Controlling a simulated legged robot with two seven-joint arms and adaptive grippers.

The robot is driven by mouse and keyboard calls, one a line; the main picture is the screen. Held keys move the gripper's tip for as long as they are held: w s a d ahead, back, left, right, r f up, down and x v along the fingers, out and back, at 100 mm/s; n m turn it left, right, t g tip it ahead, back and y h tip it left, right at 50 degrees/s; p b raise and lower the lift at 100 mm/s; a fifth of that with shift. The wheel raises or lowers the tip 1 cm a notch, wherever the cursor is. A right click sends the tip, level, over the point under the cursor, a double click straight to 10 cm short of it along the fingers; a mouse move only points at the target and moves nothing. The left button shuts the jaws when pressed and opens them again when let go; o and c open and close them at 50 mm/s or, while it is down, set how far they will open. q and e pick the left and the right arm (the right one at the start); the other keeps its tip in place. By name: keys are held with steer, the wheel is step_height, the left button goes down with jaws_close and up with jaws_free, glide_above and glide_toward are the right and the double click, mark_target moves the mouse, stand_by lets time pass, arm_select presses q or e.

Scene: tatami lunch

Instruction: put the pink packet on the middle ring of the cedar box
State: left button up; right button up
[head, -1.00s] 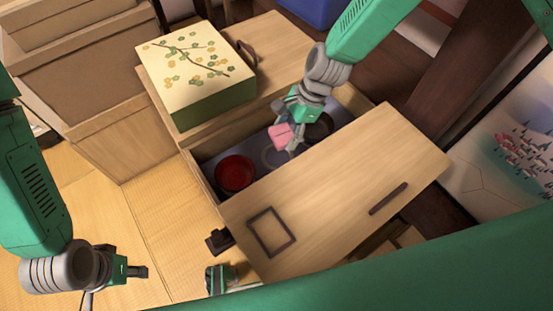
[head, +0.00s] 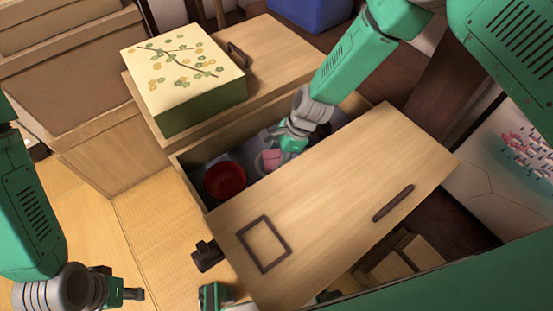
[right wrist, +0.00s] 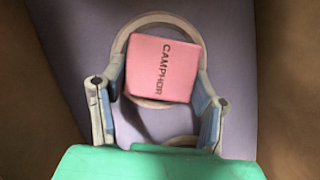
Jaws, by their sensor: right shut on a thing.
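The pink packet (right wrist: 163,68), lettered CAMPHOR, is between the two fingers of my right gripper (right wrist: 160,85), which is shut on it. In the head view the packet (head: 270,160) is low inside the open cedar box (head: 188,182), partly hidden by the gripper (head: 277,152). In the right wrist view a pale ring (right wrist: 128,42) on the box floor surrounds the packet's outline. I cannot tell whether the packet touches the floor. My left gripper (head: 132,294) is far from the box at the lower left, its jaw opening unclear.
A wooden board (head: 330,195) with a dark square frame lies across the box's near side. A flowered box (head: 190,75) stands behind. A second ring (right wrist: 180,141) shows partly near the gripper.

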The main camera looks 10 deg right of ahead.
steer(key=shift+a, duration=0.3)
steer(key=o, duration=0.9)
arm_select(q)
steer(key=shift+a+f, duration=0.1)
steer(key=shift+a, duration=0.25)
arm_select(e)
steer(key=shift+o, duration=0.2)
arm_select(q)
steer(key=shift+d, duration=0.1)
arm_select(e)
steer(key=shift+d, duration=0.1)
steer(key=shift+d+r, duration=0.1)
steer(key=shift+r, duration=0.15)
arm_select(q)
steer(key=shift+r+p, duration=2.45)
arm_select(e)
steer(key=v, duration=1.1)
steer(key=shift+r, duration=0.25)
steer(key=shift+r, duration=0.15)
